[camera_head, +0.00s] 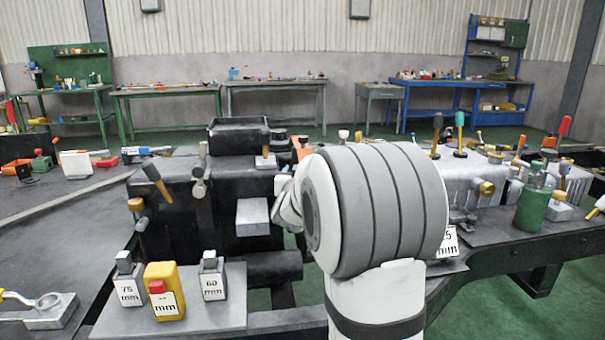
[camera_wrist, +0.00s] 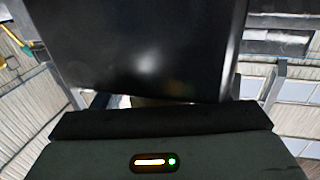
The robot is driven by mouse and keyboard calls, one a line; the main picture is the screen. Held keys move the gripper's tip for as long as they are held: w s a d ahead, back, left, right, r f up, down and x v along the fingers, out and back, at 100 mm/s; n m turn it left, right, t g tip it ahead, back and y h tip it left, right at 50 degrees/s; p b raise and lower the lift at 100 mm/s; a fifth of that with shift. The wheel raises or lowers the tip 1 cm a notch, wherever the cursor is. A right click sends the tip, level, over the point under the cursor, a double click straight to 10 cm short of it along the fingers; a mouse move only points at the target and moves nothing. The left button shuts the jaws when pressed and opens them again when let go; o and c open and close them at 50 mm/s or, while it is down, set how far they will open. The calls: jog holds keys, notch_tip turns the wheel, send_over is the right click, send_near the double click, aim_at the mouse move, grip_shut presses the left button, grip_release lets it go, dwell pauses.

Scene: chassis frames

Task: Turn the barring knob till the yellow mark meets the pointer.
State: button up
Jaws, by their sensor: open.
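In the wrist view my gripper (camera_wrist: 166,98) shows as a dark body with a lit strip and a green light, with grey finger parts set apart at left and right. A large black surface (camera_wrist: 150,45) fills the view just ahead of it. A thin brownish patch shows between the two; I cannot tell what it is. In the head view my arm covers the middle, and my fingertips are hidden. A black machine block (camera_head: 205,190) stands left of the arm. I cannot make out the barring knob, yellow mark or pointer for certain.
A grey plate (camera_head: 232,305) at front left bears a yellow block (camera_head: 163,290) between two grey blocks labelled 75 mm (camera_head: 129,280) and 60 mm (camera_head: 212,277). A green bottle (camera_head: 532,208) and several upright handles stand at right. Workbenches line the back wall.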

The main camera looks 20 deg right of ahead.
jog(key=p+v, duration=0.1)
jog(key=v, duration=0.6)
jog(key=shift+s+a, duration=0.2)
jog(key=shift+s, duration=0.15)
jog(key=shift+a+r, duration=0.1)
